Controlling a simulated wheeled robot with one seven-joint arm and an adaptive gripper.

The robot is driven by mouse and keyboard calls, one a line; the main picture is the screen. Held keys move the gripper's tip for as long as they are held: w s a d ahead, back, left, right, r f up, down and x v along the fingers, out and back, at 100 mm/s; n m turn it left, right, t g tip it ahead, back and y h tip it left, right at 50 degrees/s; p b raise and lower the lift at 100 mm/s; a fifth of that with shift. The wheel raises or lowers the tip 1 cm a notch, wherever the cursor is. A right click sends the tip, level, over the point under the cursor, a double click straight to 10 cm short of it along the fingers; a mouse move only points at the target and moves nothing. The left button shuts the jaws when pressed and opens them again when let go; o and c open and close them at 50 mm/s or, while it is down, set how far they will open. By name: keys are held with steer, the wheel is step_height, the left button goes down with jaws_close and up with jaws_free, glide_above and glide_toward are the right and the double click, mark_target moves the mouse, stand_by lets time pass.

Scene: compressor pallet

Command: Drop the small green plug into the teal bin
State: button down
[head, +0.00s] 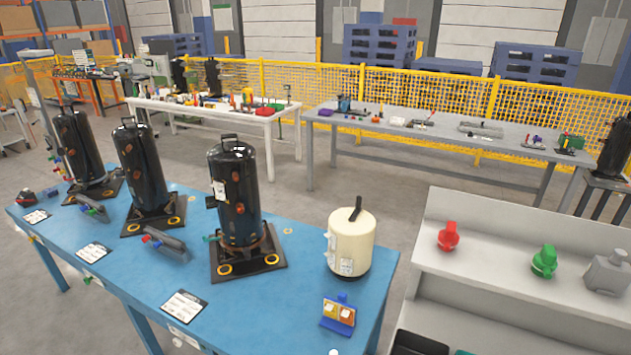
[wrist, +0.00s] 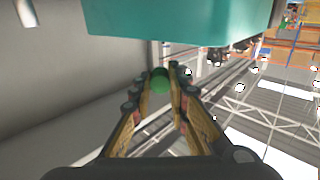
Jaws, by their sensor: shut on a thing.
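The small green plug (wrist: 160,80) shows in the wrist view as a round green shape between the fingertips of my gripper (wrist: 161,82). My gripper is shut on it, and the fingers hide part of it. The teal bin (wrist: 185,22) fills the top of the wrist view, with a plain smooth wall. It is close beyond the fingertips, and a gap shows between it and the plug. I cannot see into the bin.
In the head view, a blue table (head: 130,270) holds black compressors (head: 236,195) and a cream canister (head: 351,241). A white shelf (head: 480,265) at right carries a red fitting (head: 448,236), a green fitting (head: 543,261) and a grey block (head: 607,272). A dark tray (head: 418,344) sits below.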

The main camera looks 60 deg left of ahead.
steer(key=c, duration=1.6)
jaws_free()
steer(key=shift+c, duration=0.2)
steer(key=shift+d, duration=0.1)
steer(key=v, duration=1.1)
steer(key=shift+d, duration=0.4)
steer(key=shift+s, duration=0.2)
